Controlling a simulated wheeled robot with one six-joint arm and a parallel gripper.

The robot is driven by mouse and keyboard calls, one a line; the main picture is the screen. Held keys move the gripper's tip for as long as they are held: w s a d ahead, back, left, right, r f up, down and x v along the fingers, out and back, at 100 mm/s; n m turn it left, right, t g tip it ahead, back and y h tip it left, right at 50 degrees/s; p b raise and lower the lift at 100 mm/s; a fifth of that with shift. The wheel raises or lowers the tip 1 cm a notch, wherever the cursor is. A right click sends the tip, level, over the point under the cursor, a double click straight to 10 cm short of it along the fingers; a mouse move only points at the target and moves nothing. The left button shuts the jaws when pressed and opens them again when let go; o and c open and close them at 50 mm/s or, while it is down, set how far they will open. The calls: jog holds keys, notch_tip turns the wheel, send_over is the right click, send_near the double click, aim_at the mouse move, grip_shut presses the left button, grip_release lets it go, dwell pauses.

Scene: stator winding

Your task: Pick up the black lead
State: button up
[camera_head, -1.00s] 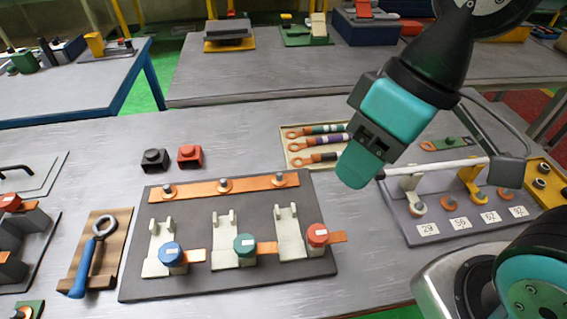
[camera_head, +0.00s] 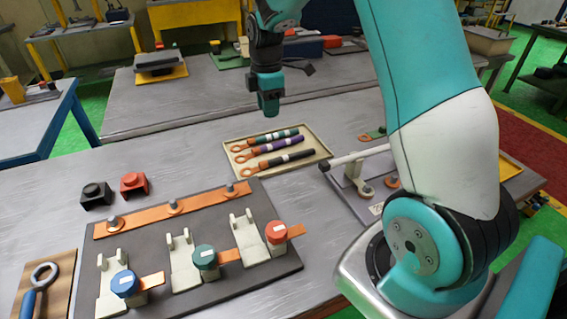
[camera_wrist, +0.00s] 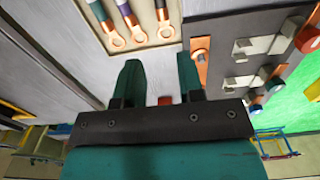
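The black lead (camera_head: 285,159), with a white band and a copper ring lug at its left end, lies in a shallow beige tray (camera_head: 318,155). It is the nearest of three leads; the purple lead (camera_head: 274,146) and the green lead (camera_head: 270,136) lie behind it. My gripper (camera_head: 268,108) hangs above and beyond the tray, pointing down and apart from the leads. In the wrist view my gripper (camera_wrist: 160,80) has its two fingers spread with nothing between them. The copper lugs show at the top there; the black lead's body is mostly cut off.
A dark board (camera_head: 285,266) with copper bars, white clamps and blue, green and red caps lies left of the tray. Black (camera_head: 96,194) and red (camera_head: 133,183) blocks sit behind it. A rack with a white bar (camera_head: 356,156) stands right of the tray, partly hidden by my arm.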

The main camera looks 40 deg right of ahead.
jog(key=p, duration=0.3)
send_over(280, 160)
jog(key=w+a, duration=0.2)
notch_tip(280, 160, down, 13)
jog(key=shift+s+r, duration=0.15)
jog(key=shift+r, duration=0.05)
jog(key=shift+s+d+f+p, duration=0.1)
jog(key=shift+f+p, duration=0.3)
jog(key=shift+f, duration=0.9)
jog(key=shift+s+d+f+p, duration=0.1)
jog(key=shift+f+p, duration=0.3)
jog(key=shift+f, duration=0.85)
grip_shut()
